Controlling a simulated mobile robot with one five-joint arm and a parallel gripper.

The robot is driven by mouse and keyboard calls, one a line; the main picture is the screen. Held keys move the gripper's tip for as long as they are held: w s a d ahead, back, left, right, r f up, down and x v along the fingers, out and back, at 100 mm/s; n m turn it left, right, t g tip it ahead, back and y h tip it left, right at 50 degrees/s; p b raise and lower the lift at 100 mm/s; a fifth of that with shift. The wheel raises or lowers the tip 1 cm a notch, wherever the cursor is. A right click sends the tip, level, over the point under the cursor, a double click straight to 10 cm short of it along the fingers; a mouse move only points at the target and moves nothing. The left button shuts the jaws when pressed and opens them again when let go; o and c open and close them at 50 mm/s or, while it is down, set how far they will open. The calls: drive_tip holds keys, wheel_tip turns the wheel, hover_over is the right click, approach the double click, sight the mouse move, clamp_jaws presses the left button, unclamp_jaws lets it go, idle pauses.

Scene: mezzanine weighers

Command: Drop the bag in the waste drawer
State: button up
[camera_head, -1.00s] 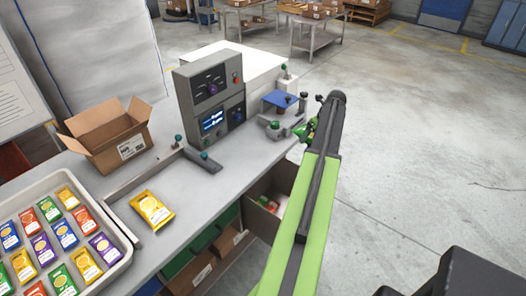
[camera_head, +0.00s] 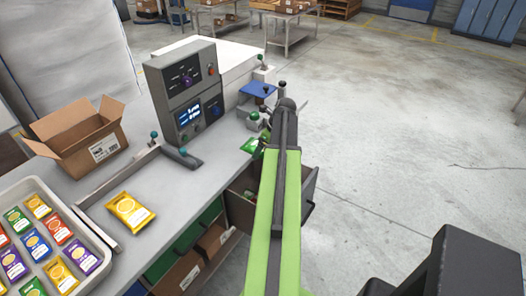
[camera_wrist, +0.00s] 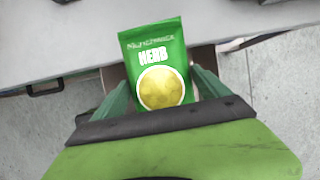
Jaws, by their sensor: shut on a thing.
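My gripper (camera_head: 264,142) is shut on a green bag (camera_head: 250,146). In the wrist view the bag (camera_wrist: 150,48), with a "HERB" label and a yellow disc, stands between the two green fingers of my gripper (camera_wrist: 161,88). The waste drawer (camera_head: 311,187) is pulled out below the counter's right edge, partly hidden behind my arm. A little of its inside shows left of the arm. In the head view the bag appears at the counter edge above the drawer; its exact height is unclear.
The grey counter (camera_head: 165,210) carries a tray (camera_head: 96,238) of coloured bags, a loose yellow bag (camera_head: 130,212), an open carton (camera_head: 80,140) and a control box (camera_head: 185,92). A blue-topped device (camera_head: 257,90) stands close behind my gripper. Open floor lies to the right.

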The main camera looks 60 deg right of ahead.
wheel_tip(320, 180, down, 6)
drive_tip(key=b, duration=0.6)
drive_tip(key=o, duration=1.3)
drive_tip(key=p+v, duration=1.6)
drive_tip(key=v, duration=0.1)
drive_tip(key=shift+w+d+r, duration=0.1)
drive_tip(key=shift+r, duration=0.2)
